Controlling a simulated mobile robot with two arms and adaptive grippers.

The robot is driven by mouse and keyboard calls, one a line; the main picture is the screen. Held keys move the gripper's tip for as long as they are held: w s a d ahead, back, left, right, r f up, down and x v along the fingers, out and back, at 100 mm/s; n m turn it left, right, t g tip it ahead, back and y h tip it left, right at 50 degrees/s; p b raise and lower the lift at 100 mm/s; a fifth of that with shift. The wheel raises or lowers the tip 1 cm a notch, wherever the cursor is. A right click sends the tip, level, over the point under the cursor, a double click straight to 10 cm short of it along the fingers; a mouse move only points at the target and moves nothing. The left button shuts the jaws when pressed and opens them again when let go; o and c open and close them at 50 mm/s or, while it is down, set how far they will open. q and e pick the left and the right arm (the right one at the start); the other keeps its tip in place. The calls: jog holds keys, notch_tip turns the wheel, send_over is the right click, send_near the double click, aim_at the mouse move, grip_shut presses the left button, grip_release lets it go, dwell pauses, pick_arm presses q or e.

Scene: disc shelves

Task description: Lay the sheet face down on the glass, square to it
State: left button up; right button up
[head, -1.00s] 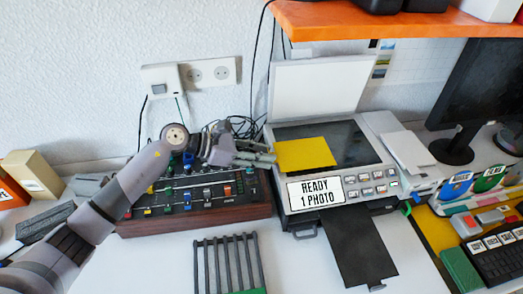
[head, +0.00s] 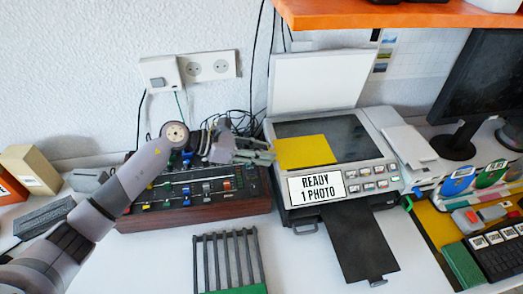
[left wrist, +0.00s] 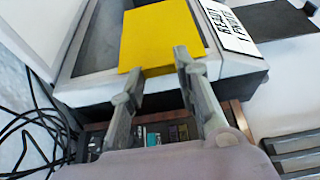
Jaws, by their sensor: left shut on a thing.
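A plain yellow sheet (head: 303,152) is over the left, front part of the scanner's dark glass (head: 348,140). Its edges run nearly parallel to the glass edges; I cannot tell whether it touches the glass. It also shows in the left wrist view (left wrist: 160,35), with the glass (left wrist: 98,45) beside it. My left gripper (head: 270,156) is at the scanner's left edge, shut on the sheet's near edge; its fingers (left wrist: 158,76) straddle that edge in the wrist view. The side of the sheet facing down is hidden. My right gripper is not in view.
The scanner's lid (head: 315,80) stands open behind the glass. Its front panel (head: 316,187) reads "READY 1 PHOTO". A mixing console (head: 195,205) lies under my left arm, with loose cables behind. A black rack (head: 228,262) stands in front. An orange shelf (head: 400,15) hangs above.

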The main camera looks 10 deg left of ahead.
pick_arm(q)
jog(key=o, duration=0.8)
jog(key=shift+c, duration=0.2)
jog(key=v, duration=1.2)
